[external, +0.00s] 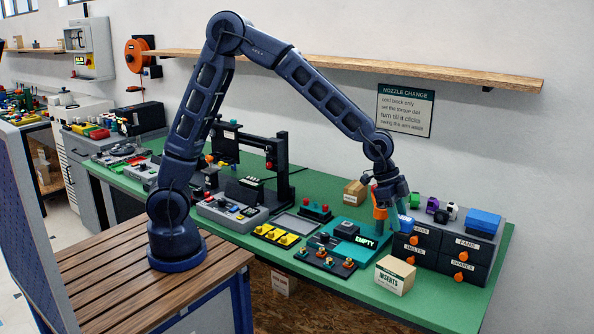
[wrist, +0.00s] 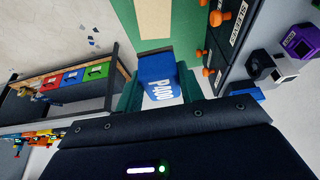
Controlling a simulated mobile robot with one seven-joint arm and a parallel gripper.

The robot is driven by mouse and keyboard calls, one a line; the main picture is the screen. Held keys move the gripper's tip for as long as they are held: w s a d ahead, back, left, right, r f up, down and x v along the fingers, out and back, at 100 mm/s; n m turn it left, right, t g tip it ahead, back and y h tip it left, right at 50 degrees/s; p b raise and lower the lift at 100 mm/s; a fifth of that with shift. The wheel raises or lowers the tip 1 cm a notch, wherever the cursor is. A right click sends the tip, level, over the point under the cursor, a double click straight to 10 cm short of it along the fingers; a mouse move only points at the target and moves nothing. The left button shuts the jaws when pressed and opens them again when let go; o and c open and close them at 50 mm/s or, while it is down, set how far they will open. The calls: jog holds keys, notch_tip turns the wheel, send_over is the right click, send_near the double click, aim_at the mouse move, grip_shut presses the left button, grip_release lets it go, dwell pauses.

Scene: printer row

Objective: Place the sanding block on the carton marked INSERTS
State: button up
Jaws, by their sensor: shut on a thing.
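The sanding block is blue with a white P400 label and shows between my fingers in the wrist view (wrist: 160,79). In the external view the block (external: 405,222) shows low at my gripper (external: 392,214), in front of the drawer unit's left end. My gripper is shut on the block and holds it above the bench. The carton marked INSERTS (external: 395,275) is a pale box on the green bench, nearer the camera than my gripper and apart from the block. A plain cream surface (wrist: 155,18) at the top of the wrist view looks like its top.
The drawer unit (external: 457,252) with orange knobs stands right of the carton, with a blue box (external: 483,221) and small items on top. A teal EMPTY tray (external: 345,242) and a switch panel (external: 325,262) lie left. Another small carton (external: 355,192) stands behind.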

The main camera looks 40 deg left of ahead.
aim_at(397, 266)
notch_tip(397, 266, down, 12)
jog(key=shift+r, duration=0.15)
dwell(0.4)
jog(key=o, duration=1)
